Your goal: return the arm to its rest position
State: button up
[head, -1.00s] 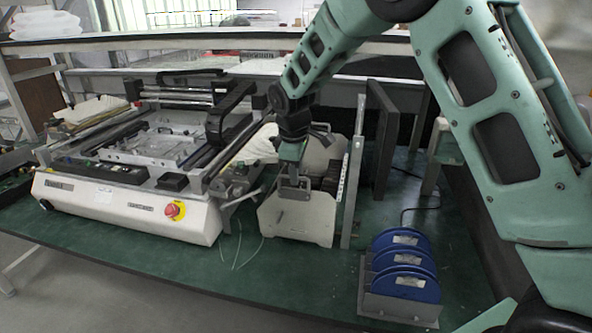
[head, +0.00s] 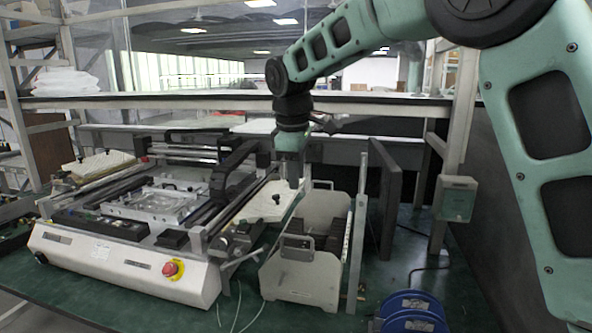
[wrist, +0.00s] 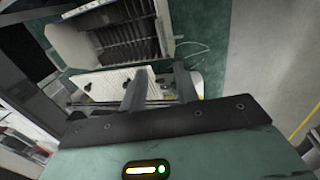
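My gripper (head: 294,183) hangs from my teal arm, pointing down, near the middle of the head view. It is above the white box with dark slots (head: 300,272) and beside the white machine's right side. In the wrist view my two grey fingers (wrist: 158,78) stand apart with a gap between them. I see nothing clearly held. A white panel (wrist: 105,86) shows behind the fingers; the slotted box (wrist: 125,40) lies beyond it.
A white machine (head: 120,262) with a red stop button fills the left of the green bench (head: 75,305). An upright dark panel (head: 390,200) stands right of the box. Blue discs (head: 412,305) are at the bottom. A shelf beam (head: 200,105) runs behind.

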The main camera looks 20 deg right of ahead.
jog(key=shift+s+r, duration=0.1)
jog(key=shift+r, duration=0.4)
